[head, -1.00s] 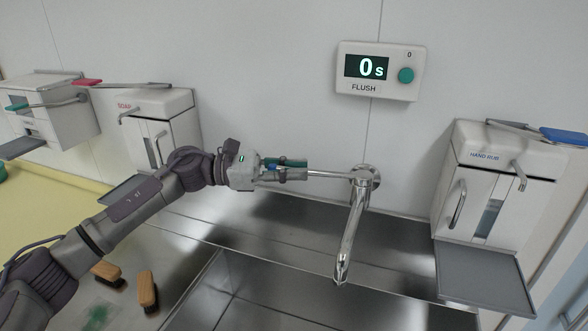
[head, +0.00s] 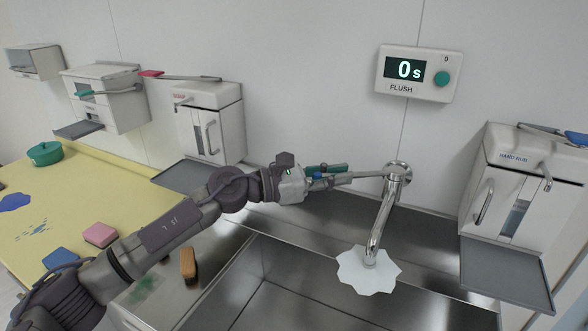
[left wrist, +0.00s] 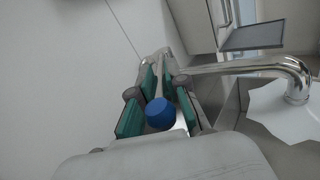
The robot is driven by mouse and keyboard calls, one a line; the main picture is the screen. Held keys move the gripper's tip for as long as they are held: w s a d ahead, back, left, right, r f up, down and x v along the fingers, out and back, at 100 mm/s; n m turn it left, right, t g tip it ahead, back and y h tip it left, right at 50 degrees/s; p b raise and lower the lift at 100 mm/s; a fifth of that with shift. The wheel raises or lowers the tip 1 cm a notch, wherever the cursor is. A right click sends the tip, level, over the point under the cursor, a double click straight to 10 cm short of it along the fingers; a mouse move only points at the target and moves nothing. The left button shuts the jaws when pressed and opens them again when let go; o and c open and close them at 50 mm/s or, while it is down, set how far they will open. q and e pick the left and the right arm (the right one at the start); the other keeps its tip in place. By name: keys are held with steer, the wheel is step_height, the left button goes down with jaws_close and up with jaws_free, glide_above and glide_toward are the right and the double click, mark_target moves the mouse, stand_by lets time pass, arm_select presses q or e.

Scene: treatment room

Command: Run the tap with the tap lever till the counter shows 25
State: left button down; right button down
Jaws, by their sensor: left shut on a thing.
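The chrome tap (head: 384,215) stands out from the wall over the steel sink. The tap lever (head: 365,174) runs left from the tap body to my left gripper (head: 328,177). In the left wrist view the lever's blue end (left wrist: 161,114) sits between the green finger pads of my left gripper (left wrist: 160,100), which is shut on the lever. The flush counter (head: 418,72) on the wall reads 0 s. My right gripper is out of view.
A soap dispenser (head: 212,122) hangs left of the tap and a hand rub dispenser (head: 512,180) with a tray below hangs right. A brush (head: 188,265), a pink sponge (head: 101,234) and a green pot (head: 45,153) lie to the left. The sink basin (head: 290,290) is open.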

arm_select(q)
steer(key=shift+f, duration=0.1)
steer(key=c, duration=1.2)
jaws_free()
steer(key=shift+w, duration=0.1)
steer(key=shift+a, duration=0.1)
steer(key=v, duration=1.2)
